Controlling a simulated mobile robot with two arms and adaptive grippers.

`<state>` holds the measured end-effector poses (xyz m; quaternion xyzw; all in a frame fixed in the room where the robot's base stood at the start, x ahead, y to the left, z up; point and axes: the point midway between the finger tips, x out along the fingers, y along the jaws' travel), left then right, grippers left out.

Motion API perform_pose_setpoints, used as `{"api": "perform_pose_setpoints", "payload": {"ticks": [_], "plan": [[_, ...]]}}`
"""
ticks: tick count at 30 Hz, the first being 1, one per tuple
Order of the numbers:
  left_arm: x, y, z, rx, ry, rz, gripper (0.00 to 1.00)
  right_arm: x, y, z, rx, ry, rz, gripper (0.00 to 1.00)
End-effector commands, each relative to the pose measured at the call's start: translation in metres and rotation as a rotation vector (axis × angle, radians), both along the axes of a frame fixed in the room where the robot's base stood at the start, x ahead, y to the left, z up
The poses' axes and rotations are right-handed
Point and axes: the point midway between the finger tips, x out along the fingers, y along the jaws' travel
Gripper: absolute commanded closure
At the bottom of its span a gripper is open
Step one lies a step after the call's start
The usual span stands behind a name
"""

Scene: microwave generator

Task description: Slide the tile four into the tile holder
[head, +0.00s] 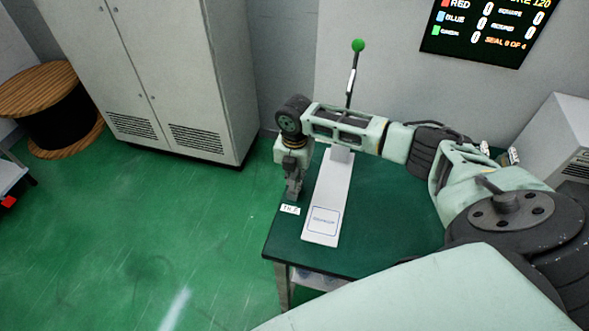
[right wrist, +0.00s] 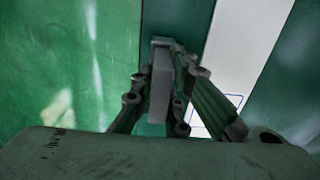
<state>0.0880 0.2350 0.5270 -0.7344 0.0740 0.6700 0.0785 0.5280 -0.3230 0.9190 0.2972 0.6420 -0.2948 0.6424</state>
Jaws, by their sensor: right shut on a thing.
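My right gripper (head: 293,192) points down over the left edge of the green table, left of a long white board. In the right wrist view the fingers (right wrist: 167,80) are shut on a narrow grey piece (right wrist: 160,85). It may be the tile, seen edge-on; no number on it shows. The white board (head: 330,195) lies flat on the table and has a blue-outlined square with text near its front end. It also shows in the right wrist view (right wrist: 240,40). I cannot tell which part is the tile holder. My left gripper is not in view.
A rod with a green ball (head: 358,45) stands behind the board. A grey cabinet (head: 160,70) and a cable spool (head: 55,105) stand left. The green table (head: 385,215) is bare right of the board.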

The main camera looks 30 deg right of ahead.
Motion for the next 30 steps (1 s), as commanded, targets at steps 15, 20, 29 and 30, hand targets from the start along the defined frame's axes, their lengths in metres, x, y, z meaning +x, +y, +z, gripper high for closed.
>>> {"api": "perform_pose_setpoints", "payload": {"ticks": [15,20,29,30], "plan": [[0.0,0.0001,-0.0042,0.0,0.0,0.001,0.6,-0.0006,-0.0001,-0.0085,0.0,0.001,0.0,0.7],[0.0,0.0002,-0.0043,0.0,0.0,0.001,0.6,-0.0011,-0.0004,-0.0089,-0.001,0.003,0.0,0.64],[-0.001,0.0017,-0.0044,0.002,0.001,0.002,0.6,-0.0004,-0.0006,-0.005,-0.001,0.001,0.0,0.64],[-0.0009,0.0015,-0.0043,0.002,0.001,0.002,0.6,0.0001,-0.0006,-0.0013,-0.001,-0.001,-0.001,0.64]]}}
